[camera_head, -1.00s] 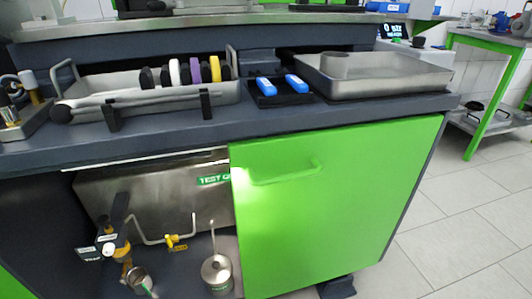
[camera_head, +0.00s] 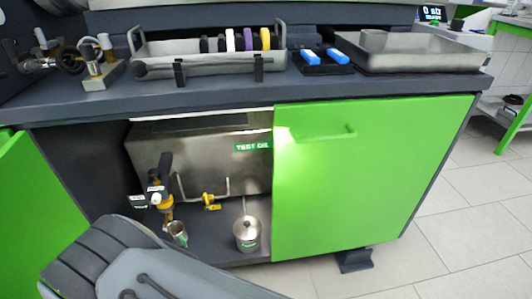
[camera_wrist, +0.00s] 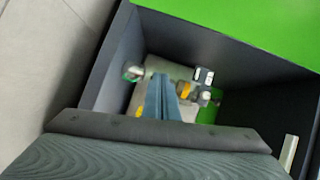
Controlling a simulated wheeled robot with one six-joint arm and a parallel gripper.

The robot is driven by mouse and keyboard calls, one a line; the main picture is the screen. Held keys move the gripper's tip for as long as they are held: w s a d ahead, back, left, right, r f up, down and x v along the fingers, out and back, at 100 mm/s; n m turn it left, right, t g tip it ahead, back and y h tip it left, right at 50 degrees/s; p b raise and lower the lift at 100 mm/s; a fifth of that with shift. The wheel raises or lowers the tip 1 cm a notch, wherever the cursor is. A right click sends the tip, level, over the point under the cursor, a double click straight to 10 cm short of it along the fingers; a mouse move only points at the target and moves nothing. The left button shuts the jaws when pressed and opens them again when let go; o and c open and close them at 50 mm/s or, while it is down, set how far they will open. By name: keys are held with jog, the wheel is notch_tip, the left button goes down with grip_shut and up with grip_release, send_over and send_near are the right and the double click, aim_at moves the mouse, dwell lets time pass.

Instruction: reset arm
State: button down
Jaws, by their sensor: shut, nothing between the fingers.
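My gripper (camera_wrist: 162,92) shows in the wrist view as two narrow blue-grey fingers pressed together, with nothing between them. It points toward the inside of the open cabinet (camera_wrist: 112,82); the depth between the fingertips and the things inside is hard to judge. Its dark ridged body fills the bottom of that view. In the head view a grey part of my arm rises from the bottom left, in front of the open cabinet; the fingers cannot be made out there.
The cabinet holds a steel TEST OIL tank (camera_head: 210,160), a valve (camera_head: 160,192) with a small metal cup (camera_head: 177,233) below, and a lidded can (camera_head: 247,233). A green door (camera_head: 370,180) covers the right side. The bench top bears a rack tray (camera_head: 205,66) with coloured rings and a steel tray (camera_head: 420,62).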

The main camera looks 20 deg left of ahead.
jog(key=w+r+n+g+h, duration=0.15)
jog(key=w+r+h, duration=0.35)
jog(key=w+r, duration=0.55)
jog(key=w+d+r+n+g+h, duration=0.2)
jog(key=w+d+r+n+h, duration=0.15)
jog(key=w+d+r, duration=0.45)
jog(key=s+d+r+n+g+h, duration=0.1)
jog(key=s+d+r+n+h, duration=0.3)
jog(key=d, duration=0.6)
jog(key=s+d+r+g+y, duration=0.1)
jog(key=d+r+g, duration=0.1)
jog(key=d+r, duration=0.6)
jog(key=s+d+r+n+g+h, duration=0.1)
jog(key=s+d+r+n+h, duration=0.15)
jog(key=d, duration=0.95)
jog(key=d+r+m+p, duration=0.4)
jog(key=d+r+p, duration=0.5)
jog(key=r+p, duration=0.3)
jog(key=s+d+r+m+p, duration=0.1)
jog(key=d+r+m+p, duration=0.2)
jog(key=d+r+p, duration=0.6)
notch_tip(320, 180, up, 4)
jog(key=p, duration=0.6)
jog(key=shift+d+m, duration=0.35)
jog(key=shift+a+f, duration=0.1)
jog(key=shift+a, duration=0.05)
